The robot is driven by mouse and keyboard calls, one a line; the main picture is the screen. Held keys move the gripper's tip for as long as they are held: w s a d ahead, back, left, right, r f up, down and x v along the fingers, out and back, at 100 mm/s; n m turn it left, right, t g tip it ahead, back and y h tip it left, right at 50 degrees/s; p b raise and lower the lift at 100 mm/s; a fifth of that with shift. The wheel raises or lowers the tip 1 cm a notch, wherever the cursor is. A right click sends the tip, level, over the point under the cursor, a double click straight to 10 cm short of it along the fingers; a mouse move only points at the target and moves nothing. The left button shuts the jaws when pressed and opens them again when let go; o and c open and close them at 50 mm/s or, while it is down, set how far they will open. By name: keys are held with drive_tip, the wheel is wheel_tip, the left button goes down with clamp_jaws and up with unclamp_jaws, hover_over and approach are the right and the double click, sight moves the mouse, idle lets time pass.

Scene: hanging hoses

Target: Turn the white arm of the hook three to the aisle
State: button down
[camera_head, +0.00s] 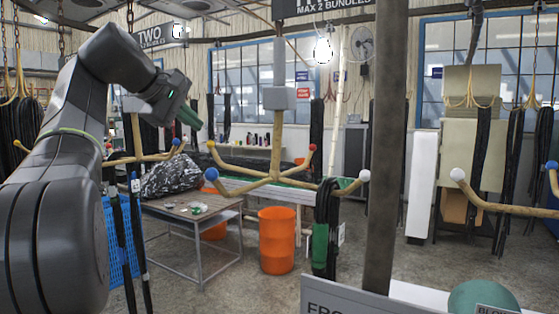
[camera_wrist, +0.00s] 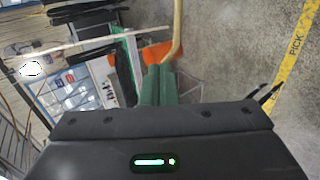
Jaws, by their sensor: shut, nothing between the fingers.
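The middle hook (camera_head: 276,150) hangs from a grey block under a cut-off sign reading "MAX 2 BUNDLES". Its tan arms spread out with coloured ball tips. The white-tipped arm (camera_head: 340,190) points right toward the post, and a black hose bundle (camera_head: 327,215) hangs over it. My gripper (camera_head: 188,115) is up and left of this hook, apart from it, with green fingers together and empty. In the wrist view the green fingers (camera_wrist: 158,85) lie side by side. A tan rod (camera_wrist: 177,35) shows past their tips; I cannot tell which hook it belongs to.
A hook under the "TWO" sign (camera_head: 160,35) is at left, partly behind my arm. Another hook's white ball (camera_head: 457,174) is at right. A grey post (camera_head: 383,150) stands between. Below are a table (camera_head: 185,212) and orange bin (camera_head: 277,240). A yellow "PICK" strip (camera_wrist: 292,62) marks the floor.

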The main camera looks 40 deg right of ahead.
drive_tip(key=s+a, duration=0.4)
drive_tip(key=a, duration=0.7)
drive_tip(key=shift+s+b, duration=0.25)
drive_tip(key=shift+b, duration=0.05)
drive_tip(key=shift+d, duration=0.1)
drive_tip(key=w+d, duration=0.4)
drive_tip(key=d, duration=0.6)
drive_tip(key=shift+p, duration=0.3)
drive_tip(key=shift+w, duration=0.1)
drive_tip(key=s+a, duration=0.4)
drive_tip(key=a, duration=0.6)
drive_tip(key=w+d, duration=0.5)
drive_tip(key=d, duration=0.7)
drive_tip(key=w+f, duration=0.3)
drive_tip(key=f, duration=0.6)
drive_tip(key=shift+s+a, duration=0.35)
drive_tip(key=shift+s, duration=0.3)
drive_tip(key=shift+s+a, duration=0.4)
drive_tip(key=shift+s, duration=0.2)
drive_tip(key=shift+s+a, duration=0.35)
drive_tip(key=shift+s, duration=0.3)
